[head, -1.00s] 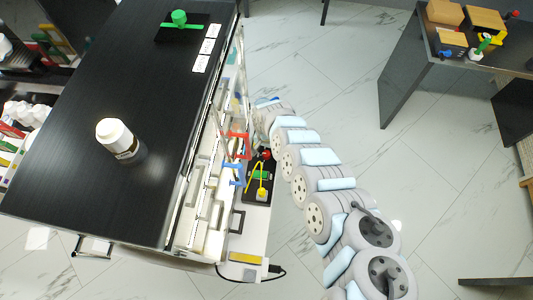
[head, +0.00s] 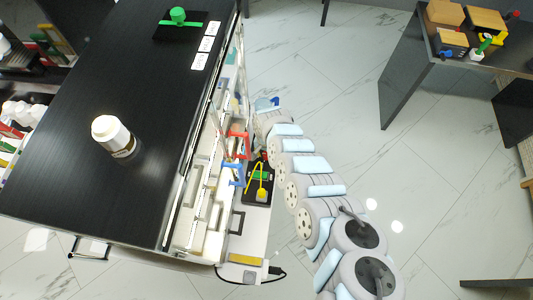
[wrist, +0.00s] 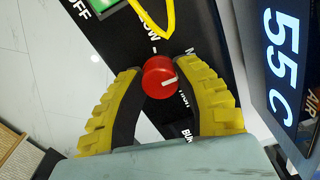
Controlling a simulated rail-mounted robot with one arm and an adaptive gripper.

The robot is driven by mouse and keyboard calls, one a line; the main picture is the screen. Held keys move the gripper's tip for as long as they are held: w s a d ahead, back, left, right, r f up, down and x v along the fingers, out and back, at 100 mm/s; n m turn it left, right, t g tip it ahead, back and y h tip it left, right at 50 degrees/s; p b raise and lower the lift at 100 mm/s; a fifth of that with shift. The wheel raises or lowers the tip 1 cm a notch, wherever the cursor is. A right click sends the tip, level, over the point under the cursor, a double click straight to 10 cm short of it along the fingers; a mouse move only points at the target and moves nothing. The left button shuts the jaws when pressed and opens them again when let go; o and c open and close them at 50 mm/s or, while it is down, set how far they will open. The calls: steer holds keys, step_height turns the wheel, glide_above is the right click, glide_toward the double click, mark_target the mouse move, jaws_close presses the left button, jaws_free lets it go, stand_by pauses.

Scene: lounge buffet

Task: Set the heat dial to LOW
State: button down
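The heat dial is a red round knob (wrist: 158,80) with a white pointer line, on a black panel with white lettering. In the wrist view the pointer faces right, between a partly hidden label starting with M and the HIGH label. The LOW label (wrist: 150,30) is above the dial, partly covered by a yellow bar. My gripper (wrist: 161,70) has its two yellow, dark-padded fingers on either side of the dial, the pads appearing to meet its sides. In the head view my gripper is hidden by my arm and the dial is barely visible.
A yellow handle (head: 258,180) and green switch (head: 262,174) sit beside the dial. Red (head: 238,146) and blue (head: 234,174) handles are close by on the counter's side. A display (wrist: 283,65) reads 55 C.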

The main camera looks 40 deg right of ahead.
steer(key=shift+n, duration=1.2)
steer(key=n, duration=0.4)
steer(key=shift+f, duration=0.1)
steer(key=n+b, duration=0.1)
steer(key=n, duration=0.3)
steer(key=n+b, duration=0.1)
steer(key=n, duration=0.3)
steer(key=shift+n, duration=0.4)
steer(key=c, duration=0.7)
jaws_free()
